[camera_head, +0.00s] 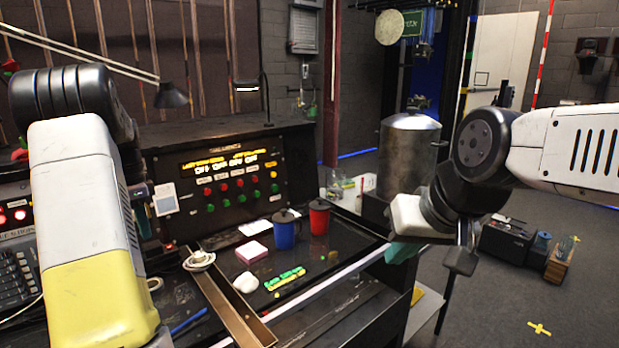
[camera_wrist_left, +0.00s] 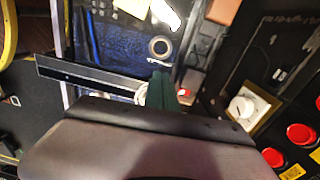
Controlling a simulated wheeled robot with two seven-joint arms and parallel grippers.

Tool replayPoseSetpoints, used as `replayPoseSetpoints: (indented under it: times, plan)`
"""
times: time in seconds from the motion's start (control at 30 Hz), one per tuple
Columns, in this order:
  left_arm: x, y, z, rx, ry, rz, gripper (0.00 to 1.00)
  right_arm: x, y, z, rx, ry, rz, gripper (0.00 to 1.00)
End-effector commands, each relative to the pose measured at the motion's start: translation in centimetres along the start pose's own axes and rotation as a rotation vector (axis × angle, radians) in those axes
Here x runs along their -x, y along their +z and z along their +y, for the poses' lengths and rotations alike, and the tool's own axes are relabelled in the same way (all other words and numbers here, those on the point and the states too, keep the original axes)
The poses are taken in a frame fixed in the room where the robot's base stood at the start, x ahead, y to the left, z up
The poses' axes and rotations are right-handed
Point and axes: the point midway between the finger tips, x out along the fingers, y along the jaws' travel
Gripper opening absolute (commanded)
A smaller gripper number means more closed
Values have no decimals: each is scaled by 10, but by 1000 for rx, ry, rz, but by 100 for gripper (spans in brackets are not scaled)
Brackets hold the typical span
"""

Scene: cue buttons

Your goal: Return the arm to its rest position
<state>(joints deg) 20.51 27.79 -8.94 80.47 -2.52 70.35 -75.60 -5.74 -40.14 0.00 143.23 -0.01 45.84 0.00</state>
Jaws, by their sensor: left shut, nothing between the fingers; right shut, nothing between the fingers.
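My left arm (camera_head: 85,220), white and yellow, reaches in from the left over the desk. Its gripper is hidden in the head view. In the left wrist view the dark green fingers of my left gripper (camera_wrist_left: 162,88) are shut and empty. My right arm (camera_head: 560,145) comes in from the right. My right gripper (camera_head: 402,253) points down beside the desk's right edge, shut and empty. The cue panel (camera_head: 228,180), with rows of red and green buttons and a lit yellow display, stands at the back of the desk.
A blue mug (camera_head: 284,232), a red mug (camera_head: 319,218), a pink block (camera_head: 251,252) and yellow-green strips (camera_head: 285,279) lie on the dark desktop. A metal drum (camera_head: 408,155) stands behind my right gripper. A desk lamp (camera_head: 262,95) rises behind the panel.

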Motion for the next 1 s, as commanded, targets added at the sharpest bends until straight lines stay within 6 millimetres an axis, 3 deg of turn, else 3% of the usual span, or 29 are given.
replayPoseSetpoints:
  times: [0.27,0.57,0.67,0.8,1.0]
  plan:
    - [22,-15,23,53,-31,31,0,0,0,0,0,0,-1,0]
    - [66,-43,84,183,-94,116,0,0,0,0,0,0,-1,0]
    - [84,-54,120,248,-120,166,0,0,0,0,0,0,-1,0]
    - [105,-67,188,367,-149,264,0,0,0,0,0,0,-1,0]
    - [112,-68,285,539,-157,417,0,0,0,0,0,0,-1,0]
